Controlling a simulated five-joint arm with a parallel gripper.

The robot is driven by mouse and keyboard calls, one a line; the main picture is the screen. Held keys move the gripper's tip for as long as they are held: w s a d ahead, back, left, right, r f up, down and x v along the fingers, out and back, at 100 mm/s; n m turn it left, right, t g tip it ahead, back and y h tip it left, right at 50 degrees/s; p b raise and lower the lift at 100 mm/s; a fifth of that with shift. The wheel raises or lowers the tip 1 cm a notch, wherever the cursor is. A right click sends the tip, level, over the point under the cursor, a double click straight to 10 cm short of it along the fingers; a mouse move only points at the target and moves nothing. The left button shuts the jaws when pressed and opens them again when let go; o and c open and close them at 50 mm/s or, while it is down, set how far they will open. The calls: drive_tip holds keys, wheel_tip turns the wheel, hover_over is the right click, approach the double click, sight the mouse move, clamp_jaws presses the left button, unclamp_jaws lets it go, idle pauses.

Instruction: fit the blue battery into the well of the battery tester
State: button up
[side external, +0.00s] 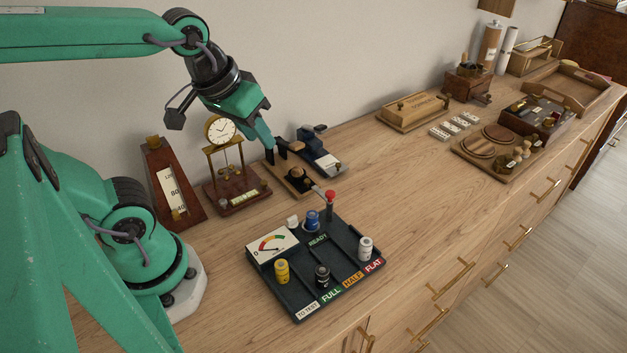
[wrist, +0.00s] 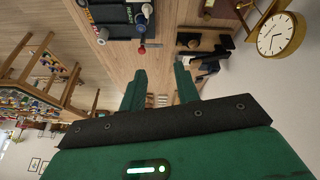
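The blue battery (side external: 312,220) stands upright at the back of the dark battery tester (side external: 340,242), just behind the READY label. A pale ring shows around its foot; I cannot tell how deep it sits. It also shows at the top of the wrist view (wrist: 146,10). A lever with a red knob (side external: 330,195) stands beside it. The tester has a dial (side external: 272,244) at its left. My gripper (side external: 276,150) is behind and above the tester, away from the blue battery. In the wrist view its fingers (wrist: 160,85) are apart with nothing between them.
Yellow (side external: 282,271), black (side external: 322,276) and white (side external: 365,248) batteries stand on the tester. A clock (side external: 221,130), a wooden metronome-like piece (side external: 173,190) and small wooden stands (side external: 293,180) are behind it. The counter (side external: 430,215) right of the tester is clear.

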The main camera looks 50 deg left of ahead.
drive_tip(key=m, duration=0.1)
drive_tip(key=s+m, duration=0.1)
drive_tip(key=shift+s+a+r+m+t, duration=0.25)
drive_tip(key=shift+a+r+m+t, duration=0.05)
drive_tip(key=shift+a+m+t, duration=0.1)
idle(0.6)
